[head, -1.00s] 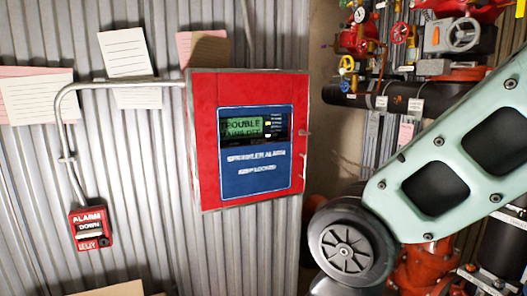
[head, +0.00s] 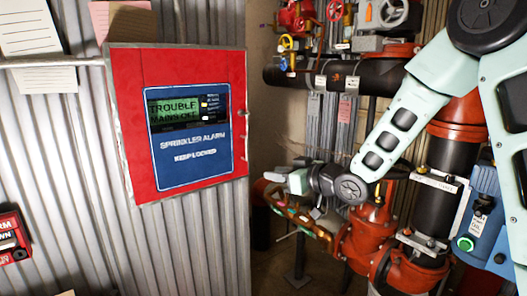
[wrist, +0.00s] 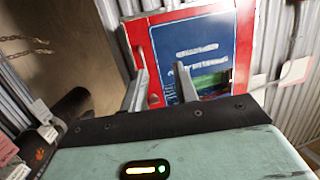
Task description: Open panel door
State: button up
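The red alarm panel (head: 125,120) hangs on the corrugated wall at the left of the head view. Its door looks shut, with a blue face (head: 185,175) and a lit display reading "TROUBLE MAINS OFF". Small metal fittings (head: 243,113) show along its right edge. The panel also shows upside down in the wrist view (wrist: 227,30). My gripper (wrist: 160,70) has two fingers apart with nothing visible between them. They point toward the panel edge with the fittings; contact cannot be told. In the head view my gripper end is low and right of the panel.
Red and black pipes and valves (head: 455,140) fill the right side behind my arm. A blue box (head: 483,215) stands at far right. A red alarm pull box (head: 12,235) is at lower left. Paper notes (head: 28,28) hang on the wall. Bare wall lies below the panel.

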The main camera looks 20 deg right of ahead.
jog(key=d+r+t, duration=0.2)
jog(key=d, duration=0.3)
jog(key=p+x, duration=0.3)
jog(key=x, duration=1.5)
jog(key=shift+r+y, duration=0.3)
jog(key=shift+y, duration=0.1)
grip_shut()
